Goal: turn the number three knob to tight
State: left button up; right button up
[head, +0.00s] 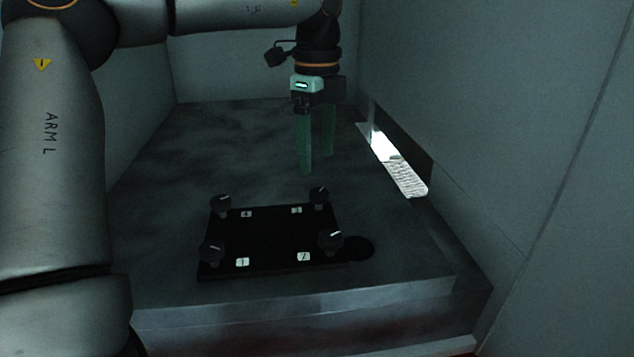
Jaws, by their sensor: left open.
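A black plate (270,236) lies on the grey slab with a black knob near each corner and small white number labels. The knob beside the label that appears to read 3 (296,210) is the far right one (319,197); it has a pale mark on top, too small to tell its exact setting. The other knobs are at far left (220,205), near left (211,251) and near right (331,241). My left gripper (317,164) points down with green fingers apart and empty. In the picture it is just above the far right knob, not touching it. My right gripper is out of view.
A dark round disc (361,249) lies at the plate's right edge. The right wall (500,110) has a slot showing a bright mesh strip (405,172). Walls close in at the back and left.

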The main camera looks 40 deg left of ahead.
aim_at(317, 191)
pick_arm(q)
notch_tip(317, 191, down, 7)
jog(key=shift+p, duration=0.35)
jog(key=shift+w, duration=0.1)
grip_shut()
dwell(0.4)
